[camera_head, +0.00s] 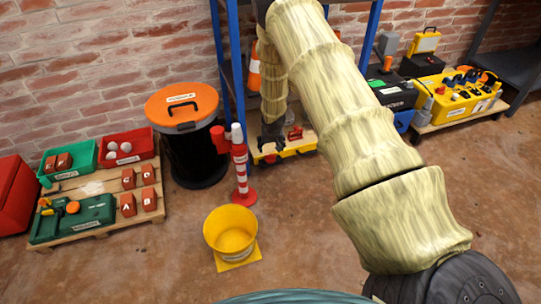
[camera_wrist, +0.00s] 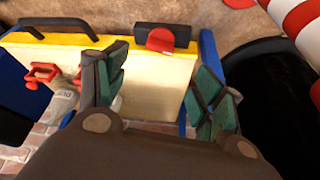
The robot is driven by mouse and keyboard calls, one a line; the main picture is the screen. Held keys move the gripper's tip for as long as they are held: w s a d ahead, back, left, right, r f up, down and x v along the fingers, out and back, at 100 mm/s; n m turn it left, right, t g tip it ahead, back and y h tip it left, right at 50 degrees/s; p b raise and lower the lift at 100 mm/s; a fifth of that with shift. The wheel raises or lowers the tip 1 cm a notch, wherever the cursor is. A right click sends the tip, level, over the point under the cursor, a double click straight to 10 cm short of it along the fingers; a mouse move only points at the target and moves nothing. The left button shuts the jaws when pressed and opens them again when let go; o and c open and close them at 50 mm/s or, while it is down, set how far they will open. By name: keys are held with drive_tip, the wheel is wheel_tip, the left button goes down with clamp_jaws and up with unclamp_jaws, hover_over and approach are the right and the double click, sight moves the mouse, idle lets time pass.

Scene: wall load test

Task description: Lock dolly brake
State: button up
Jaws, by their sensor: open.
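The dolly is a pale low platform with yellow edging; in the head view its yellow edge (camera_head: 300,151) shows at the foot of the blue rack. It fills the upper middle of the wrist view, where its pale deck (camera_wrist: 150,75) lies beyond my fingers. A red rounded tab (camera_wrist: 160,40), which looks like the brake pedal, sits on a dark bracket at the yellow edge. My gripper (camera_wrist: 160,78) is open, its green-padded fingers apart with nothing between them. The tab appears just beyond the gap. In the head view my gripper (camera_head: 272,138) hangs over the dolly, hiding part of it.
A red-and-white post (camera_head: 240,165) and a black bin with an orange lid (camera_head: 182,105) stand left of the dolly. A yellow bucket (camera_head: 231,230) stands in front. Blue rack uprights (camera_head: 232,60) rise close by. A red fitting (camera_wrist: 42,72) is on the dolly.

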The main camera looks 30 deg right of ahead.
sight(271, 155)
drive_tip(key=b+x, duration=0.4)
drive_tip(key=x, duration=0.6)
drive_tip(key=shift+w+d+f, duration=0.15)
drive_tip(key=shift+w+f, duration=0.05)
drive_tip(key=shift+f, duration=0.05)
drive_tip(key=shift+c, duration=0.2)
drive_tip(key=c, duration=1)
